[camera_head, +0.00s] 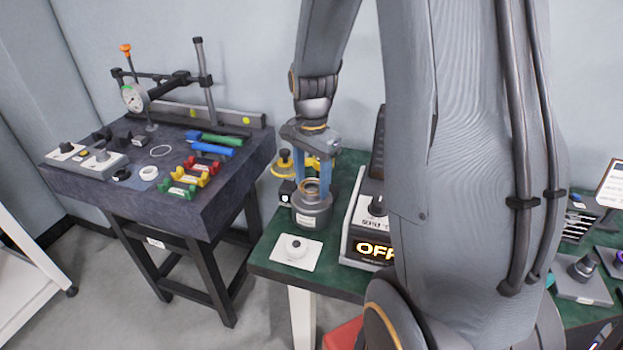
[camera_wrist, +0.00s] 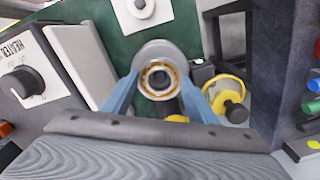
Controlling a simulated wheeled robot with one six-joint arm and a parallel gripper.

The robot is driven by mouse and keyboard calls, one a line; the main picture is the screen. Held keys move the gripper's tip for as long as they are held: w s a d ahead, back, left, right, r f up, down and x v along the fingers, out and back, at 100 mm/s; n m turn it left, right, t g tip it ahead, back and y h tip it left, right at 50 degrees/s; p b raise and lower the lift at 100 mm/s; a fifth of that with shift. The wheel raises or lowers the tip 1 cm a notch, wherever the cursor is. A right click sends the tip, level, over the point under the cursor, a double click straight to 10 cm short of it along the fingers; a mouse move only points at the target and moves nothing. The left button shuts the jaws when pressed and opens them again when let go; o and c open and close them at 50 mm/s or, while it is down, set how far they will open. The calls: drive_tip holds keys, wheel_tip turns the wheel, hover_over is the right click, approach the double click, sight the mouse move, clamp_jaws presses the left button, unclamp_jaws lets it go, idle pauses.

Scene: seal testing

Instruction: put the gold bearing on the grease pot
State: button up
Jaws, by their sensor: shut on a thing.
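The gold bearing (camera_head: 312,187) is a small ring with a gold-brown rim. It also shows in the wrist view (camera_wrist: 159,78), between the two blue fingers of my gripper (camera_wrist: 160,88). My gripper (camera_head: 314,182) points down and is shut on the bearing. The grease pot (camera_head: 312,212) is a grey round pot with a white label on the green table. It shows behind the bearing in the wrist view (camera_wrist: 160,50). The bearing is over the pot's top, roughly centred; I cannot tell whether it touches.
A heater box (camera_head: 364,246) with an OFF display stands close right of the pot. A white plate with a round knob (camera_head: 296,251) lies in front. A yellow and black tool (camera_wrist: 228,97) is close behind the pot. A dark stone table (camera_head: 215,205) stands left.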

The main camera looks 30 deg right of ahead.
drive_tip(key=shift+f, duration=0.55)
idle(0.6)
drive_tip(key=o, duration=1.4)
drive_tip(key=shift+c, duration=0.2)
wheel_tip(320, 180, up, 8)
drive_tip(key=p, duration=0.6)
drive_tip(key=shift+a, duration=0.1)
